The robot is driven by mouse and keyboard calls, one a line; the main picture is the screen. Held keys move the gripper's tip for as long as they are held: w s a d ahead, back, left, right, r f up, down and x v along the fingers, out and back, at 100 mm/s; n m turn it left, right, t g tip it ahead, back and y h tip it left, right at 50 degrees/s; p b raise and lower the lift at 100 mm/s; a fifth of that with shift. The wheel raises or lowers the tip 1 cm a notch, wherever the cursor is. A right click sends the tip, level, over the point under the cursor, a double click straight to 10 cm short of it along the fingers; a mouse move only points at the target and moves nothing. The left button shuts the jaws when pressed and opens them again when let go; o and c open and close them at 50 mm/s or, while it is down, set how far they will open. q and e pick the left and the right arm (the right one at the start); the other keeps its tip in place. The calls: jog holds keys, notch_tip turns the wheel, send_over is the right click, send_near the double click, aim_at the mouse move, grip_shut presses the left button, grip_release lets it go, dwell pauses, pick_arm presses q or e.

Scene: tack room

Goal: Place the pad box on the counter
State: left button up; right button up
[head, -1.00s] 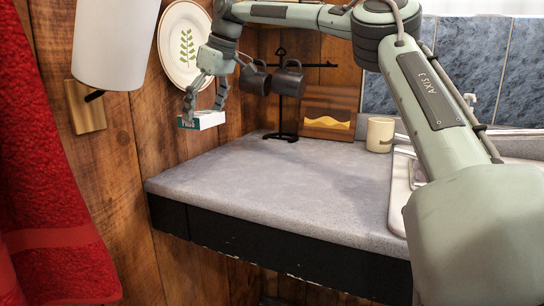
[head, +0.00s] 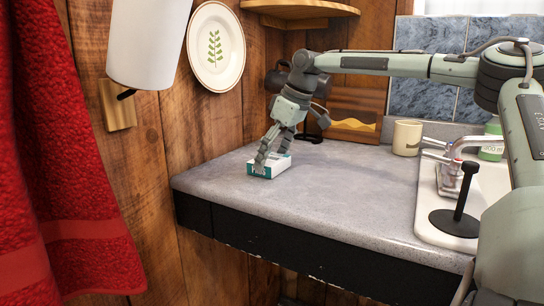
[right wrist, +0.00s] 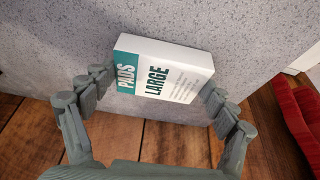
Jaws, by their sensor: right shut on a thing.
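The pad box (head: 258,171) is small, white and teal, and sits at the left part of the grey counter (head: 330,205), seemingly resting on its top. My right gripper (head: 270,160) reaches down over the box and is shut on it. In the right wrist view the box (right wrist: 165,70), lettered "PADS LARGE", lies between the two fingers of my right gripper (right wrist: 160,88), with the speckled counter (right wrist: 250,35) behind it. Whether its underside fully touches the counter is hard to tell. My left gripper is not in view.
A cream mug (head: 407,138) and a wooden wave picture (head: 355,122) stand at the back. A dark mug stand (head: 310,134) is partly hidden behind my arm. The sink (head: 480,205) with a black holder (head: 458,205) is at right. The counter's front middle is clear.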

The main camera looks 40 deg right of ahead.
jog(key=shift+f, duration=0.15)
jog(key=o, duration=1)
jog(key=shift+r, duration=0.45)
jog(key=v, duration=1.1)
jog(key=shift+s+r, duration=0.2)
jog(key=shift+s, duration=0.05)
